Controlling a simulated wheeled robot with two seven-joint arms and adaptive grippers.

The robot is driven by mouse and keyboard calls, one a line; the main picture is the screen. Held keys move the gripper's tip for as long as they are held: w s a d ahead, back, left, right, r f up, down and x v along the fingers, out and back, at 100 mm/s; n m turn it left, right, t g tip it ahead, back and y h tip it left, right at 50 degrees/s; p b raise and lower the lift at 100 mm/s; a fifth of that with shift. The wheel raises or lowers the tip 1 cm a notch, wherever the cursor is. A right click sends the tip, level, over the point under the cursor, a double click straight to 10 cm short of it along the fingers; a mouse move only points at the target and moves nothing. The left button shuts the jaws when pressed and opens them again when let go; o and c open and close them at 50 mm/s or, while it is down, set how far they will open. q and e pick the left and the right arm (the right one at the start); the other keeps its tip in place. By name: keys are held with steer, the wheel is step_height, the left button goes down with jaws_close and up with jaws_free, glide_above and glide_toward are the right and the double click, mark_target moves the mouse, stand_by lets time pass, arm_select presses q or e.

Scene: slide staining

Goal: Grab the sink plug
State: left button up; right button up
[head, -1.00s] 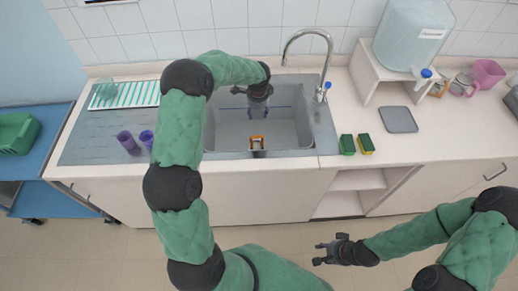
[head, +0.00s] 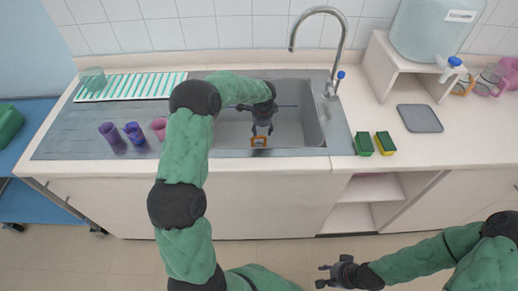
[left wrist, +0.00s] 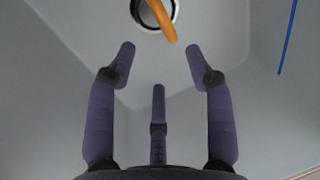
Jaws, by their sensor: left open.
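The sink plug (head: 259,142) shows in the head view as a small orange shape low in the grey sink (head: 306,130). In the left wrist view, its orange handle (left wrist: 161,18) arches over a dark round rim with a pale inside, cut off by the top edge. My left gripper (head: 262,129) is in the sink, just behind the plug in the head view. In the left wrist view its three fingers (left wrist: 160,62) are spread, empty and apart from the handle. My right gripper (head: 325,275) is open and empty in front of the counter.
A curved faucet (head: 338,50) stands behind the sink. Several cups, including a purple one (head: 110,133), stand left of it. Two sponges (head: 364,144) and a grey board (head: 420,118) lie to the right. A thin blue line (left wrist: 288,35) crosses the sink.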

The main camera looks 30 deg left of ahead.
mark_target(260, 138)
arm_select(q)
steer(key=f+b, duration=0.1)
steer(key=f, duration=0.2)
steer(key=w+a+f+b, duration=0.1)
steer(key=f, duration=0.2)
steer(key=w+a+f+b, duration=0.1)
steer(key=f, duration=0.2)
steer(key=shift+f+b, duration=0.2)
steer(key=shift+b, duration=0.2)
jaws_close()
